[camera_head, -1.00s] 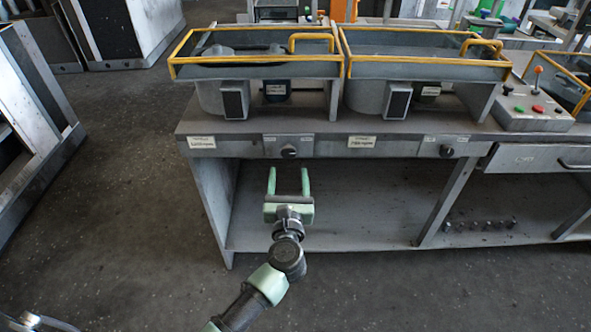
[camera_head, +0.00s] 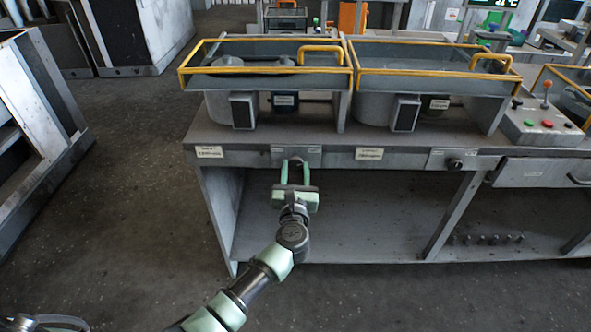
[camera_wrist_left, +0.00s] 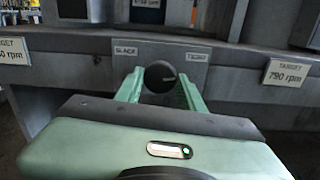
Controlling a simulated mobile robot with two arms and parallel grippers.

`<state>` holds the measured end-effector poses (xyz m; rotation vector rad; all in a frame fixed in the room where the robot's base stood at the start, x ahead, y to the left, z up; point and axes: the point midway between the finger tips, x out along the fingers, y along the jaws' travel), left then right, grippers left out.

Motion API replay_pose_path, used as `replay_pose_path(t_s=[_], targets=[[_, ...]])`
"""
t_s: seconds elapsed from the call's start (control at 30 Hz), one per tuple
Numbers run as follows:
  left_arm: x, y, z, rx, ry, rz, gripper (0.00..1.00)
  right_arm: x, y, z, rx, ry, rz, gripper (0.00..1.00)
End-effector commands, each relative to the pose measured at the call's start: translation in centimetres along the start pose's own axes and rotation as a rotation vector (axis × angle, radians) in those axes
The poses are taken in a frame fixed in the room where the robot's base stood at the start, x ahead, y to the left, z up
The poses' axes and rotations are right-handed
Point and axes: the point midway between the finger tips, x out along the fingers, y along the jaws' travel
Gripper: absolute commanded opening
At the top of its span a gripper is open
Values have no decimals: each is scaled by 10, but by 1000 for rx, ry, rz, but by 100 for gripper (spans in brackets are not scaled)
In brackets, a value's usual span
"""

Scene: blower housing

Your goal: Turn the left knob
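The left knob (camera_wrist_left: 159,76) is a round dark knob with a pale pointer mark, on the table's front panel between two small labels. The fingers look shut on the knob; the exact contact is hard to see. The pointer mark points roughly right in the wrist view. My right gripper is not in view.
A second knob (camera_head: 455,164) sits further right on the same panel. Target labels flank the left knob, one (camera_wrist_left: 288,72) reading 790 rpm. Yellow-railed blower housings (camera_head: 265,71) stand on the table (camera_head: 330,140). A button box (camera_head: 540,124) is at the right.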

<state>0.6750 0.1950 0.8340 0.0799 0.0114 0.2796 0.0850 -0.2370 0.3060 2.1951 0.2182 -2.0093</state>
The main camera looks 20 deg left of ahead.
Motion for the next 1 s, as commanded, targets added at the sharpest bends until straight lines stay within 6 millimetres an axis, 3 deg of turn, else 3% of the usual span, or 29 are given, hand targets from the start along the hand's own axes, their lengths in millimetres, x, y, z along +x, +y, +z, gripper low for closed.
replay_pose_path(t_s=[0.47, 1.0], targets=[[0, 0, 2, 101, 1, 1, 0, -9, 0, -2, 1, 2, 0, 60], [-1, 0, 2, 575, 3, 0, 0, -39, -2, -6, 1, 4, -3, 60]])
